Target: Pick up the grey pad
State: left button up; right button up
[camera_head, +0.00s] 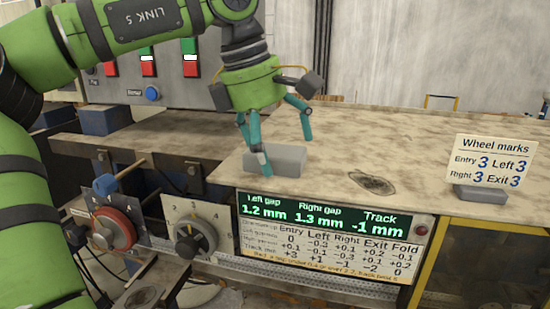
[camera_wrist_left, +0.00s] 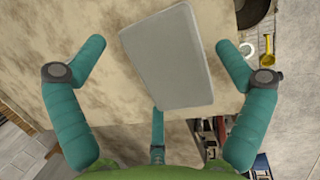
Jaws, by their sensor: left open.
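The grey pad (camera_head: 276,161) is a flat light-grey block lying on the mottled table top, near its front edge. In the left wrist view the pad (camera_wrist_left: 167,57) lies tilted between my fingers, with bare table beside it. My left gripper (camera_head: 282,157) is open above the pad in the head view. One teal finger comes down in front of the pad's left part, and another hangs above and to its right. In the left wrist view the fingers of my left gripper (camera_wrist_left: 158,68) are spread wide, apart from the pad. My right gripper does not show.
A dark oval patch (camera_head: 372,182) lies on the table right of the pad. A "Wheel marks" sign (camera_head: 491,163) stands further right. A gap readout panel (camera_head: 330,235) and two dials, one red (camera_head: 112,229) and one grey (camera_head: 195,240), are below the front edge. The table behind is clear.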

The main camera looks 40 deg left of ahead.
pick_arm(q)
jog(key=c, duration=0.9)
